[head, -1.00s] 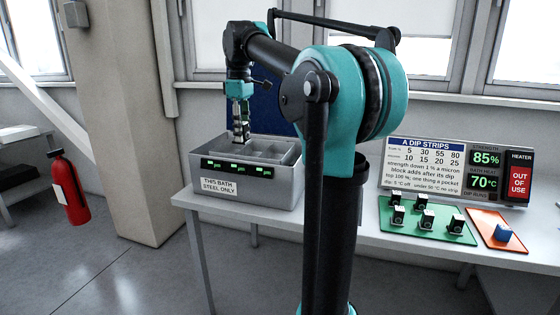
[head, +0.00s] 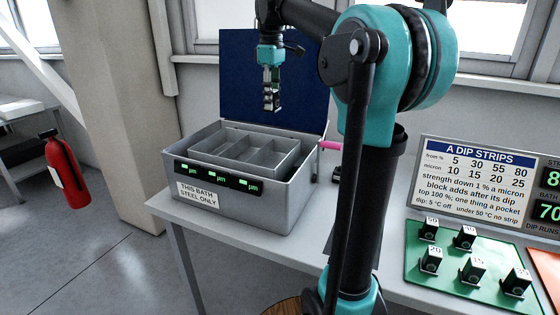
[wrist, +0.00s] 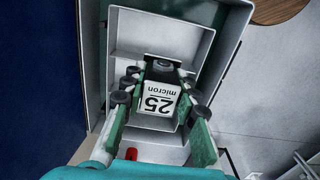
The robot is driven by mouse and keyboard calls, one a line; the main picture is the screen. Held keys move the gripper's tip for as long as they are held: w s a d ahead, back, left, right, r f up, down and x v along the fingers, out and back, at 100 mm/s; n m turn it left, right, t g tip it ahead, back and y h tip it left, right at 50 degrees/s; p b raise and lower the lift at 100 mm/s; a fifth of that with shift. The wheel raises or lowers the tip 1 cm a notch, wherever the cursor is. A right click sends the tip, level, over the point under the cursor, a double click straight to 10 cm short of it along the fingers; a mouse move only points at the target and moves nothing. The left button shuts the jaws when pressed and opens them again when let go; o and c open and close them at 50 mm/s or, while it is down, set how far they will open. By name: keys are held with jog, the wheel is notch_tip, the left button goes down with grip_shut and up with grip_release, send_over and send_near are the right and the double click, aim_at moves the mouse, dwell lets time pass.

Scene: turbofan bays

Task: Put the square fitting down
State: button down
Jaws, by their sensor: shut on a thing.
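My gripper (head: 271,92) hangs above the open bath and is shut on the square fitting. In the wrist view the fitting (wrist: 158,99) is a block with a white face reading "25 micron", between the two fingers of my gripper (wrist: 160,88). The grey bath (head: 235,202) carries the label "THIS BATH STEEL ONLY" and several green "µm" displays. Its inner tray (head: 258,163) is split into pockets, and those I can see look empty. The tray also shows below the fitting in the wrist view (wrist: 160,20). The fitting is clear of the tray.
The blue lid (head: 265,75) stands upright behind the bath. A pink rod (head: 330,145) sticks out at the bath's right. A green mat (head: 455,270) holds several numbered blocks, with the dip strips sign (head: 485,180) behind. A red extinguisher (head: 64,172) stands at the left.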

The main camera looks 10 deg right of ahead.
notch_tip(320, 180, down, 20)
jog(key=shift+w, duration=0.1)
dwell(0.5)
jog(key=shift+f, duration=0.1)
jog(key=c, duration=1.2)
grip_release()
notch_tip(320, 180, up, 12)
jog(key=shift+r, duration=0.15)
